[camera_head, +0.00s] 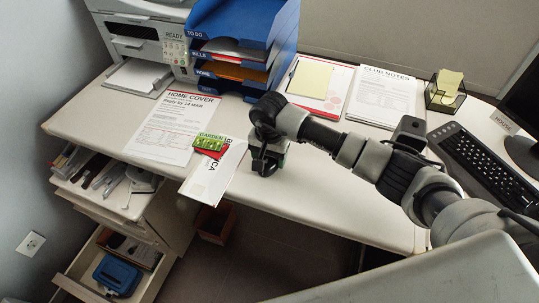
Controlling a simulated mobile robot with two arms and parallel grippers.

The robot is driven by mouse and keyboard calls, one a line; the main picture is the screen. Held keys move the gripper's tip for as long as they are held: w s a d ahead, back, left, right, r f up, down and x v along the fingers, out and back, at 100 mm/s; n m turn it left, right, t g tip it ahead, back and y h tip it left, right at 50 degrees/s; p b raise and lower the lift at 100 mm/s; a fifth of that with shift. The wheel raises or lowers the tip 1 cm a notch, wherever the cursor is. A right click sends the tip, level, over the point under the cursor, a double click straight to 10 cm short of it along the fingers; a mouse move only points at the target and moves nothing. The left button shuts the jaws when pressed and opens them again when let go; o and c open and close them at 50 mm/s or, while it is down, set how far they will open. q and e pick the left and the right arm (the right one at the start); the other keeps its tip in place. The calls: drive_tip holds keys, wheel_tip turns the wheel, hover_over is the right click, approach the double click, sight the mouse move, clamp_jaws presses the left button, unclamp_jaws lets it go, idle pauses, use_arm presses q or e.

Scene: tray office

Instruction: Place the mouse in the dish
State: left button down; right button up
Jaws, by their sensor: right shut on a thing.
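My right gripper (268,158) reaches in from the right and points down at the desk top, close to its front edge. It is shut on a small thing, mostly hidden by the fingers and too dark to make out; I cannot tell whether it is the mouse. No other mouse shows clearly on the desk. I cannot make out a dish for certain. My left gripper is not in view.
Blue stacked trays (237,25) and papers (383,97) stand behind. A keyboard (483,163) and black note holder (443,98) are right. Two drawers stand open at left.

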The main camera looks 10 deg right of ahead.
drive_tip(key=shift+f, duration=0.2)
drive_tip(key=o, duration=0.9)
drive_tip(key=shift+o, duration=0.2)
drive_tip(key=shift+r, duration=0.2)
